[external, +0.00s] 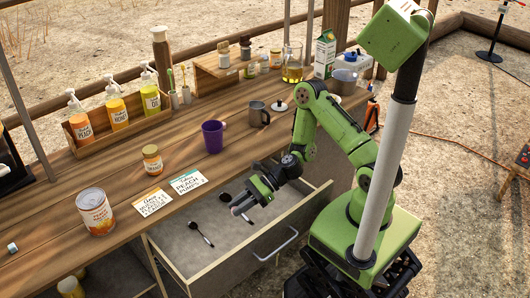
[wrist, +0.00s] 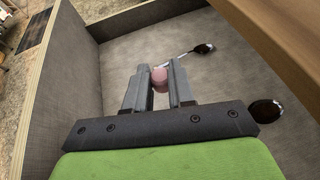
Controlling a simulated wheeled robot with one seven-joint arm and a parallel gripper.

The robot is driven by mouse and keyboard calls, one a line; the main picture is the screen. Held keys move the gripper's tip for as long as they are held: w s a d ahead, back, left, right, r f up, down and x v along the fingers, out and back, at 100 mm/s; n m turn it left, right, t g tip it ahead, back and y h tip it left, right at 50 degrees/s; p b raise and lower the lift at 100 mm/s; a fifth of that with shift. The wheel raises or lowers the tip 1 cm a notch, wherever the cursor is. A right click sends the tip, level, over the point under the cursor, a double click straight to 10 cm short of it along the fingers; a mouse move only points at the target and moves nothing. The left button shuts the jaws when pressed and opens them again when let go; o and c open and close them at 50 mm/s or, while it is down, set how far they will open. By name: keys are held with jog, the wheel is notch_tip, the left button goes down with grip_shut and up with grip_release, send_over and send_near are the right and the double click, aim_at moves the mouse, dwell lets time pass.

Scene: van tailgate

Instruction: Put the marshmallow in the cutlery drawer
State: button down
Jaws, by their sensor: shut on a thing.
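The cutlery drawer (external: 300,215) is pulled open under the wooden counter. My gripper (external: 238,205) is over the open drawer, within its outline. In the wrist view my gripper (wrist: 159,76) is shut on a pink marshmallow (wrist: 160,79), held between the fingertips. The grey drawer floor (wrist: 222,75) shows behind it; I cannot tell how far above the floor it is. I cannot make out the marshmallow in the external view.
The counter's front edge overhangs the drawer's back part. On the counter above stand a purple cup (external: 212,137), a steel mug (external: 259,114), a small jar (external: 152,159), a large can (external: 95,211) and two cards (external: 187,181). The drawer floor has free room around the spoons.

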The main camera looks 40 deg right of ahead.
aim_at(241, 229)
notch_tip(241, 229, down, 9)
jog(key=b, duration=0.3)
jog(key=c, duration=1)
grip_release()
jog(key=shift+r, duration=0.1)
jog(key=shift+o, duration=0.2)
jog(key=shift+d, duration=0.1)
jog(key=p+v, duration=0.2)
jog(key=v, duration=1)
jog(key=shift+p, duration=0.3)
